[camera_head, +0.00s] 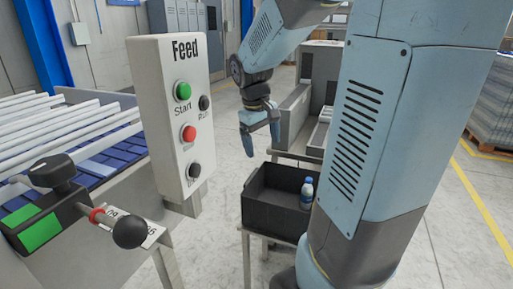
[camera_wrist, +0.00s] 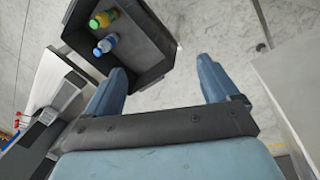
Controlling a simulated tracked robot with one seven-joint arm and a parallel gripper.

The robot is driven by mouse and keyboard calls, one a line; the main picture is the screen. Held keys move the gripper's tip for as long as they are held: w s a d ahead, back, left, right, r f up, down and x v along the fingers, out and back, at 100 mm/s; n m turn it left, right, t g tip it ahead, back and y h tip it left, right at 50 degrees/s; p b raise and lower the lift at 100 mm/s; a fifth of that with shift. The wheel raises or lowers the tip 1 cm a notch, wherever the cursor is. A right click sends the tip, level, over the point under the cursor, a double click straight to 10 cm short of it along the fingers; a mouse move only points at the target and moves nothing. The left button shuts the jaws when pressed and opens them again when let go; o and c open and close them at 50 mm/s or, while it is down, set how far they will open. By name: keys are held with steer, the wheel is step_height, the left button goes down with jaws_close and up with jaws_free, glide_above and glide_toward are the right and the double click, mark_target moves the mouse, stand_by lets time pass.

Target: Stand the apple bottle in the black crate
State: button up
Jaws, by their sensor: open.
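The black crate (camera_head: 268,208) stands on a small stand below my gripper (camera_head: 262,140). It also shows at the top left of the wrist view (camera_wrist: 138,48). I cannot read a label, but the green one looks most like the apple bottle. In the head view only the blue-capped bottle (camera_head: 306,192) shows, upright near the crate's right end. My gripper is open and empty, its fingers pointing down, apart from both bottles.
The Feed control panel (camera_head: 178,115) stands left of the crate, beside a conveyor with white rails (camera_head: 60,130). A grey machine (camera_head: 318,95) stands behind the crate. My arm covers part of the right side. Bare floor (camera_wrist: 210,25) lies beside the crate.

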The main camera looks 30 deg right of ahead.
steer(key=s+a+r+m+t+y, duration=0.1)
steer(key=s+a+r+t, duration=0.1)
steer(key=s, duration=0.5)
steer(key=s+a+r+t+y, duration=0.1)
steer(key=s+a+r+t, duration=0.2)
steer(key=s+a, duration=0.4)
steer(key=shift+s+r+m, duration=0.15)
steer(key=shift+r+m, duration=0.25)
steer(key=shift+r, duration=0.45)
steer(key=shift+a, duration=0.1)
